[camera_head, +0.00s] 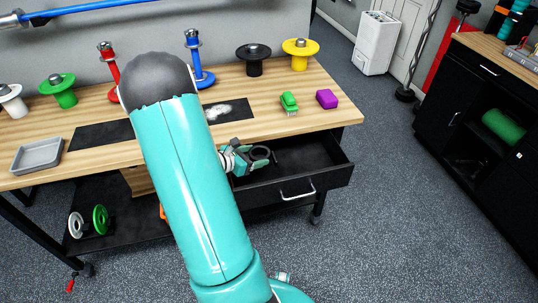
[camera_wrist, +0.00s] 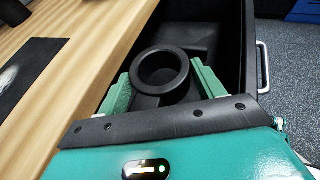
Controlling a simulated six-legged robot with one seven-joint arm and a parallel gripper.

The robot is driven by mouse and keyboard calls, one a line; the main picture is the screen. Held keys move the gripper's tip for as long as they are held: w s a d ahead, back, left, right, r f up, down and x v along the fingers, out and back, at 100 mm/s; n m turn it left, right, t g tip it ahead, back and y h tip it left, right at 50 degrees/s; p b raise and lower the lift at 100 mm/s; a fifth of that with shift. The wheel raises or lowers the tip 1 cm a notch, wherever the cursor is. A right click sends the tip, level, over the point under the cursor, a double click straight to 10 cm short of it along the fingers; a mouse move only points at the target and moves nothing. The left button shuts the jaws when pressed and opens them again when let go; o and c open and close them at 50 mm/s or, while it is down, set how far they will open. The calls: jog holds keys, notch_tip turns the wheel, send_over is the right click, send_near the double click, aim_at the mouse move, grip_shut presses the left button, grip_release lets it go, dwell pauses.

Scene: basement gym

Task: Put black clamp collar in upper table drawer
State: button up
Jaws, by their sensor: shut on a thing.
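The upper table drawer (camera_head: 325,176) is pulled open below the right end of the wooden table (camera_head: 335,106); its handle (camera_head: 298,191) faces the front. My gripper (camera_head: 256,157) is at the drawer's left part, just beyond the tabletop's front edge. In the wrist view my gripper (camera_wrist: 163,82) has its two green fingers shut on the black clamp collar (camera_wrist: 163,66), one on each side. The collar (camera_head: 261,153) is over the dark drawer interior, its ring opening facing the camera. I cannot tell whether it touches the drawer floor. The drawer (camera_wrist: 234,30) looks otherwise empty.
The tabletop edge (camera_wrist: 120,60) runs close along the gripper's left side. Floor right of the table is clear.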

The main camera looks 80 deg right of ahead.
jog(key=x, duration=0.3)
jog(key=f+x, duration=0.1)
jog(key=x, duration=0.3)
jog(key=shift+w+a, duration=0.2)
jog(key=shift+r, duration=0.1)
jog(key=shift+f, duration=0.5)
jog(key=shift+f, duration=0.1)
jog(key=o, duration=0.8)
jog(key=shift+o, duration=0.2)
